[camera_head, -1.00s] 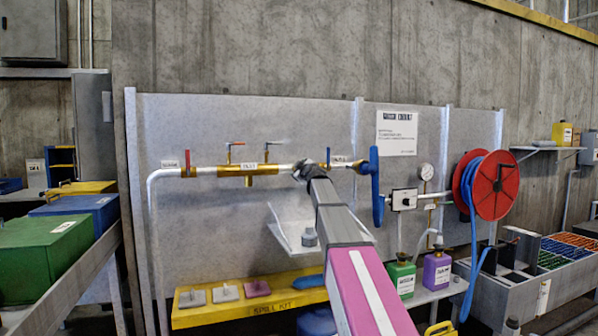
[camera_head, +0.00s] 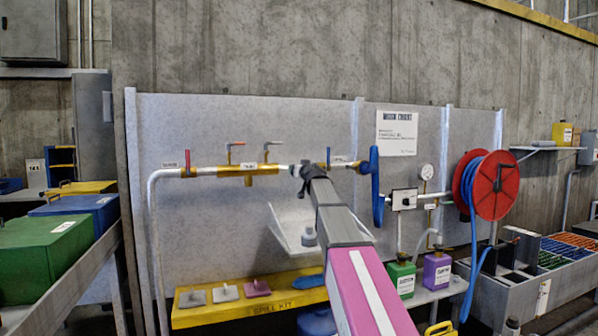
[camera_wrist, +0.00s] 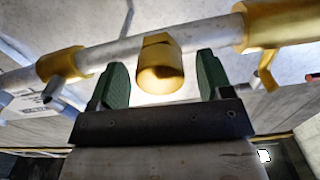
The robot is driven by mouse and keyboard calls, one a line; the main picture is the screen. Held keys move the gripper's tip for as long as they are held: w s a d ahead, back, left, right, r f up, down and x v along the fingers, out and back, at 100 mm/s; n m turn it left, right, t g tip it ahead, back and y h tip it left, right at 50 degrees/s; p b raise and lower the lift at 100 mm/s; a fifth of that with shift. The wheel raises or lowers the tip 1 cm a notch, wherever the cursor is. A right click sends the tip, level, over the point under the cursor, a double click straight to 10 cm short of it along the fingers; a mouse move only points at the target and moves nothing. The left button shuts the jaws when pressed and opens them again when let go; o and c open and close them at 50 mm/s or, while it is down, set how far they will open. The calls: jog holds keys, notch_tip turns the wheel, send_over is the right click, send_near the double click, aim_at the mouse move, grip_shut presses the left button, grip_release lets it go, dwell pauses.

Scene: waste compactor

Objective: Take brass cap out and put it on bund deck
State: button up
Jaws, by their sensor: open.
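In the wrist view a brass cap (camera_wrist: 160,72) sits on the underside of a grey pipe (camera_wrist: 125,55). My gripper (camera_wrist: 162,62) is open, with one green-padded finger on each side of the cap and gaps visible at both sides. In the head view my gripper (camera_head: 304,178) is at the pipe run on the grey panel, right of the brass valve manifold (camera_head: 248,169); the cap cannot be made out there. No label names the bund deck; a yellow ledge (camera_head: 262,308) marked "SPILL KIT" stands low below the panel.
Several flat handled pads (camera_head: 224,293) lie on the ledge. A blue handwheel (camera_head: 375,188) is close right of my gripper. A tilted grey bracket (camera_head: 292,238) is below it. Green (camera_head: 401,277) and purple (camera_head: 437,270) jugs and a red hose reel (camera_head: 496,184) stand to the right.

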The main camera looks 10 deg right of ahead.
jog(key=m, duration=0.5)
jog(key=c, duration=1)
jog(key=n, duration=0.4)
jog(key=shift+n, duration=0.4)
jog(key=n, duration=0.5)
